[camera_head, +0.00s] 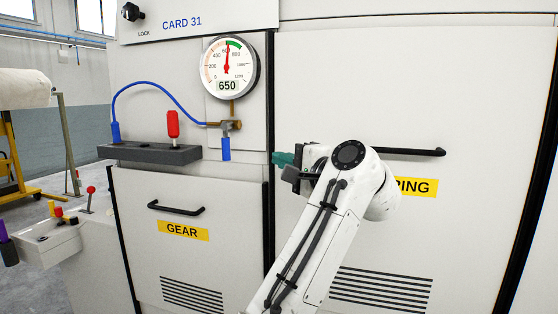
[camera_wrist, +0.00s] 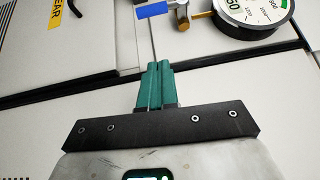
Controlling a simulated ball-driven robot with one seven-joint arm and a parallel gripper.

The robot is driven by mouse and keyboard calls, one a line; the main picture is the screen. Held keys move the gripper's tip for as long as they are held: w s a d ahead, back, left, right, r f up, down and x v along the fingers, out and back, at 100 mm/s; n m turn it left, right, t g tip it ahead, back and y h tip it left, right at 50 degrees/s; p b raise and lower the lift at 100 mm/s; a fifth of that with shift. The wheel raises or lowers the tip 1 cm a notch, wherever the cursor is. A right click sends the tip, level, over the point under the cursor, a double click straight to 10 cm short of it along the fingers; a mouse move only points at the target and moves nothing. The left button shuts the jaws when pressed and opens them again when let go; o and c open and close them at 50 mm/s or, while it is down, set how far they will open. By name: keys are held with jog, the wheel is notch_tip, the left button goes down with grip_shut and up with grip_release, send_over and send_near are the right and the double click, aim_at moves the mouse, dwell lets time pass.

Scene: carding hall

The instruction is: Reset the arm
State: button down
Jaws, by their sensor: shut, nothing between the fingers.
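My white arm reaches up from the bottom of the head view and bends at a dark round joint. My gripper (camera_head: 276,158) has green fingers that point left, in front of the large right cabinet panel. In the wrist view the green fingers (camera_wrist: 158,75) are together with nothing held. A blue valve handle (camera_head: 225,148) hangs below a brass fitting, left of my fingertips and apart from them in the head view. It also shows beyond the fingertips in the wrist view (camera_wrist: 155,10).
A round gauge (camera_head: 229,72) reading 650 is above the valve. A grey shelf (camera_head: 150,152) holds a red handle (camera_head: 173,124) and a blue hose (camera_head: 150,84) end. The GEAR door (camera_head: 190,240) has a black handle. Floor is open at far left.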

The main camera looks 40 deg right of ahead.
dwell(0.4)
jog(key=s+a+f+n+g+h+p, duration=0.1)
jog(key=s+f+n+g, duration=0.25)
jog(key=f, duration=0.65)
jog(key=s+f+n+g+p, duration=0.1)
jog(key=s+f+n+g, duration=0.25)
jog(key=f, duration=0.55)
jog(key=s+a+f+n+g+h, duration=0.1)
jog(key=s+f+n+g, duration=0.2)
jog(key=f, duration=0.7)
jog(key=s+a+f+n+g, duration=0.2)
jog(key=s+f, duration=0.4)
jog(key=s, duration=0.4)
jog(key=s+a+f+n+g+p, duration=0.1)
jog(key=s+a+f+n+g, duration=0.1)
jog(key=s+f, duration=0.5)
jog(key=s+a+f+n+g+p, duration=0.1)
jog(key=s+a+f+n+g, duration=0.1)
jog(key=s+f, duration=0.5)
jog(key=s+n+g, duration=0.1)
jog(key=s, duration=0.5)
jog(key=shift+s+a+y, duration=0.3)
